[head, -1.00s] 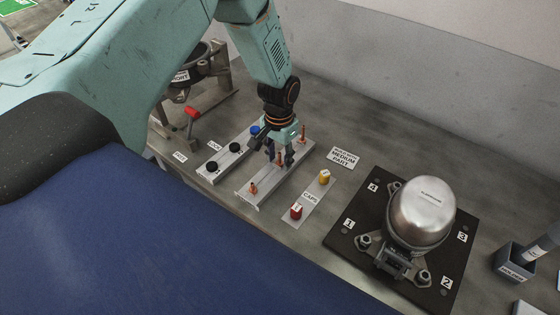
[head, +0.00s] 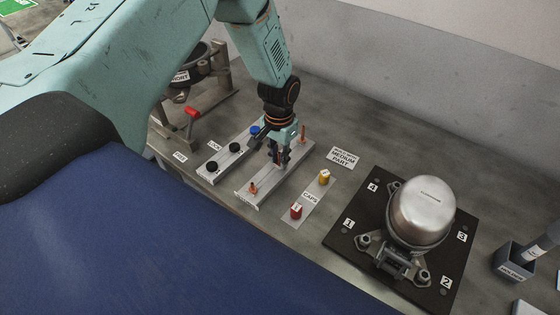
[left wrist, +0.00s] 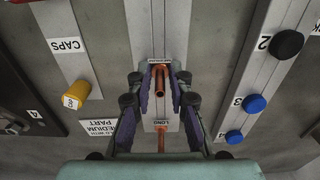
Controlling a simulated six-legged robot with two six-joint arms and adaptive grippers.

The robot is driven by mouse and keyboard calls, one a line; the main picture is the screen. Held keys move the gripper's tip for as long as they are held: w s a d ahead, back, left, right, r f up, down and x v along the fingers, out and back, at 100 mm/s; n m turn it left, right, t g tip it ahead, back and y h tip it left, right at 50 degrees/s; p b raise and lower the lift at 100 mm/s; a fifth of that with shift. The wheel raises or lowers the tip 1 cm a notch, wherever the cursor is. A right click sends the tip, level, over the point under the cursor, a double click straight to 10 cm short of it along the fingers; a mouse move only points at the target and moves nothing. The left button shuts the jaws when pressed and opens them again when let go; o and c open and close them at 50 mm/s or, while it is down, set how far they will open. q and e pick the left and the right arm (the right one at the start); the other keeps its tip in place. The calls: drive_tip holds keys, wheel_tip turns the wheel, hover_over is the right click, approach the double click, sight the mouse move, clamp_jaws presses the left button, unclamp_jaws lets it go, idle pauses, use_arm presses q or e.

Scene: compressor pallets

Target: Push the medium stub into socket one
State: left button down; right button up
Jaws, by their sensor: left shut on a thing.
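The copper medium stub (left wrist: 160,85) stands in the grey rack (head: 268,190), by the label MEDIUM in the left wrist view. My left gripper (head: 277,163) points down over the middle of the rack, shut on this stub; its fingers (left wrist: 163,95) also show on either side of the stub in the left wrist view. Another copper stub (head: 253,188) stands at the rack's near end, and the long stub (head: 303,133) at its far end. Socket one cannot be picked out; a label 1 (head: 349,224) lies on the black plate (head: 345,240). My right gripper is not in view.
The silver compressor (head: 422,212) stands on the black plate. A caps strip (head: 310,196) bears a yellow and a red cap. A strip (head: 212,174) with black and blue knobs lies left of the rack. A holder (head: 514,263) stands far right. Bare bench lies behind the card (head: 342,157).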

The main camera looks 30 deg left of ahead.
sight(279, 153)
use_arm(q)
drive_tip(key=shift+r+p, duration=2.45)
drive_tip(key=shift+r, duration=0.55)
